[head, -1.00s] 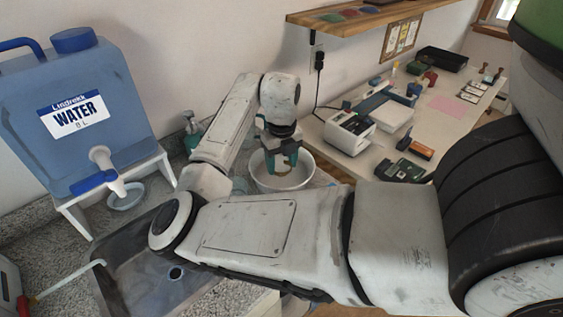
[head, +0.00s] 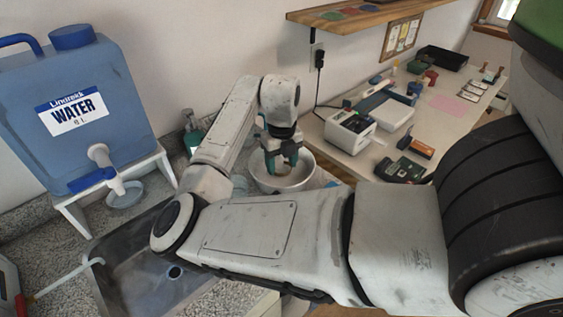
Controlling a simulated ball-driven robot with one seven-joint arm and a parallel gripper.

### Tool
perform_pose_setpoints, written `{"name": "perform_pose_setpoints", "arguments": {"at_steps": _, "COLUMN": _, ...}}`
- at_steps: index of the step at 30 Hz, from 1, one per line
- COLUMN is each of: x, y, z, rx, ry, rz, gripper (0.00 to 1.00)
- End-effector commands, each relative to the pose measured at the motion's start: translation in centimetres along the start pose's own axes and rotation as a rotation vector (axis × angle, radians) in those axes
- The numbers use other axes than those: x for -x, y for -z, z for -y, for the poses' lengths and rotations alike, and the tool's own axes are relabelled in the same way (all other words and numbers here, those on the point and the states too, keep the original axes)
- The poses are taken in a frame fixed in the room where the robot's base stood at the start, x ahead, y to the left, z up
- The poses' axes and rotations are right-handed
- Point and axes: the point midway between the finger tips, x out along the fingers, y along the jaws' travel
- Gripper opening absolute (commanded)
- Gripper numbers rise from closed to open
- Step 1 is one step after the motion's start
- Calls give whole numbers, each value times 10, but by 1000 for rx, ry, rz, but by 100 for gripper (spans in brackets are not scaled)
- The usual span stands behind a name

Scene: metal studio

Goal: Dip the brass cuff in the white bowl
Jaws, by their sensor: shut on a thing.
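The white bowl (head: 305,172) stands on the counter beyond my arm, and its near part is partly hidden by the arm. My gripper (head: 283,165) points down inside the bowl's rim, with teal fingers. It is shut on the brass cuff (head: 282,170), of which only a small brownish part shows low between the fingers. I cannot tell whether the cuff touches what is in the bowl.
A blue water container (head: 75,110) with a tap stands on a white stand at left. A metal sink (head: 140,265) lies below it. A green bottle (head: 193,135) stands behind my arm. A desk with a white device (head: 350,130) and small items is at right; a wooden shelf (head: 355,14) hangs above.

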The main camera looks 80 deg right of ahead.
Motion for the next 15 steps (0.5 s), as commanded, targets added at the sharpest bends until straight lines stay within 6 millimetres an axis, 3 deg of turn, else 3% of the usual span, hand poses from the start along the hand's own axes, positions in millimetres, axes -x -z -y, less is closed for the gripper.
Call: {"name": "perform_pose_setpoints", "arguments": {"at_steps": 15, "x": 11, "y": 0, "z": 0, "rx": 0, "ry": 0, "rz": 0, "gripper": 28}}
